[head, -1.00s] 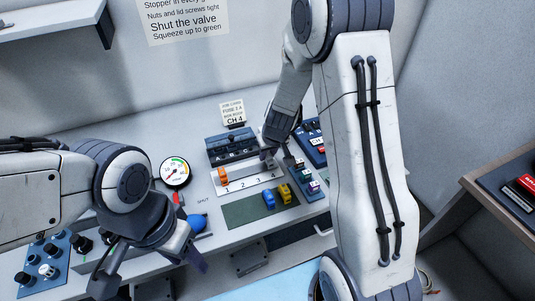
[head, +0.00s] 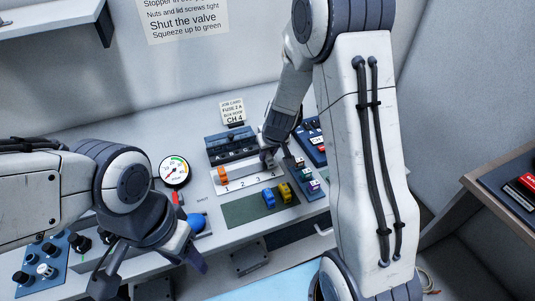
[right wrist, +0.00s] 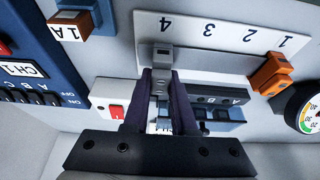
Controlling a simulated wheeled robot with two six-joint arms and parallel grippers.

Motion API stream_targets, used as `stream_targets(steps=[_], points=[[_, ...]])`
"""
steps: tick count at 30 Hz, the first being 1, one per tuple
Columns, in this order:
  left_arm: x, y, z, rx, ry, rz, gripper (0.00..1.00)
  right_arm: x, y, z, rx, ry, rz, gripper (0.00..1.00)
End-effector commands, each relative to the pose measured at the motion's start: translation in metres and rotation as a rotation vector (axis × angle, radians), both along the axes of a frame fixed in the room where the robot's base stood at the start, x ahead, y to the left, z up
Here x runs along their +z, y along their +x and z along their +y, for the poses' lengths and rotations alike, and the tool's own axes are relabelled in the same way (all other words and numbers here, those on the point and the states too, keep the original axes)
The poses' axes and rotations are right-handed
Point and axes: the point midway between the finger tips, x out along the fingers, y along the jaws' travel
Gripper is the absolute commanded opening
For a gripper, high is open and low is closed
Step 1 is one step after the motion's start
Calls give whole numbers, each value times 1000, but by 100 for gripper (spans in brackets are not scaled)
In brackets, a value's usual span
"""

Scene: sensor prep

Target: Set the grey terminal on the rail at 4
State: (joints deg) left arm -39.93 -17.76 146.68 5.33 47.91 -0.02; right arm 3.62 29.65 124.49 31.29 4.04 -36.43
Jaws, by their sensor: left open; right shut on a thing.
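The grey terminal (right wrist: 162,58) is between the fingers of my right gripper (right wrist: 162,82), at the edge of the number strip (right wrist: 208,32) by the 4. I cannot tell whether it is seated on the rail. In the head view my right gripper (head: 268,158) is over the right end of the rail and mostly hides the terminal. An orange terminal (head: 222,176) stands on the rail at 1; it also shows in the right wrist view (right wrist: 270,75). My left gripper (head: 150,268) is open and empty at the front left.
A round gauge (head: 174,171) is left of the rail.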

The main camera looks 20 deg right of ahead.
Motion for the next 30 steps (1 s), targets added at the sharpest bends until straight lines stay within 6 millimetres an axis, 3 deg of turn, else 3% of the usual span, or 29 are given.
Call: stream_targets(steps=[24, 25, 27, 30], points=[[-2, 0, 0, 0, 0, 0, 50, -1, 0, 0, 0, 0, 0, 0], [-2, 0, 0, 0, 0, 0, 50, -1, 0, 0, 0, 0, 0, 32], [-2, 0, 0, 0, 0, 0, 50, -1, 0, 0, 0, 0, 0, 59], [-2, 0, 0, 0, 0, 0, 50, -1, 0, 0, 0, 0, 0, 59]])
